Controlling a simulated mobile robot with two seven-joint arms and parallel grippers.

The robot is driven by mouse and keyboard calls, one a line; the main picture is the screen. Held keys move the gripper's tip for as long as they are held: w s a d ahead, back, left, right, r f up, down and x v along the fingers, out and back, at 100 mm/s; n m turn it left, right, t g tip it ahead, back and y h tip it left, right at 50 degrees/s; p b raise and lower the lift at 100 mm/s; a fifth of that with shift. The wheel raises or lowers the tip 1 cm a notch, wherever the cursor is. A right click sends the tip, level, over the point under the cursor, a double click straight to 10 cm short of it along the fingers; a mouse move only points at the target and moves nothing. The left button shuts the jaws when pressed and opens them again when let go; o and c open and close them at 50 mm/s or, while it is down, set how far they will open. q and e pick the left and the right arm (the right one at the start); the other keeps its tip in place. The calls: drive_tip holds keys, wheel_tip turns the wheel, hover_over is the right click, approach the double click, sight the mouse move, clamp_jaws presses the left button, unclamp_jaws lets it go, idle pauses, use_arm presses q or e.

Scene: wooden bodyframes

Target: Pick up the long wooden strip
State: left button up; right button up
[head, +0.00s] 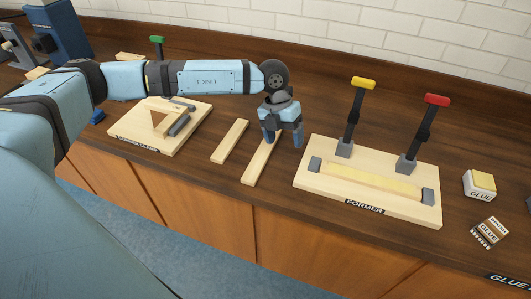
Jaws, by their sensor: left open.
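Two pale wooden strips lie side by side on the dark wooden worktop. The longer strip (257,166) is on the right and runs from near the counter's front edge back under my left gripper. The shorter strip (230,141) lies to its left. My left gripper (284,139) points down over the far part of the longer strip, its blue fingers apart. I cannot tell whether the fingers touch the strip. The gripper hides the strip's far end. My right gripper is not in view.
A former board (318,186) with yellow-handled and red-handled levers stands just right of the gripper. Another fixture board (140,141) is on the left.

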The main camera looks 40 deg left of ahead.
use_arm(q)
drive_tip(key=w+a+r+n+y, duration=0.1)
drive_tip(key=w+a+r+y, duration=0.15)
drive_tip(key=a, duration=0.55)
hover_over(263, 151)
drive_tip(key=shift+t+y, duration=0.35)
drive_tip(key=shift+t, duration=0.05)
drive_tip(key=f, duration=0.8)
drive_tip(key=shift+w+a+f, duration=0.15)
drive_tip(key=shift+w+a, duration=0.05)
drive_tip(key=shift+a, duration=0.05)
drive_tip(key=shift+s+d+f+p, duration=0.15)
drive_tip(key=shift+f+p, duration=0.25)
drive_tip(key=shift+f, duration=0.9)
drive_tip(key=shift+s+d+f+p, duration=0.15)
drive_tip(key=shift+f+p, duration=0.25)
drive_tip(key=shift+f, duration=0.9)
drive_tip(key=shift+w, duration=0.15)
drive_tip(key=c, duration=1.1)
drive_tip(key=shift+o, duration=0.2)
drive_tip(key=shift+r, duration=0.1)
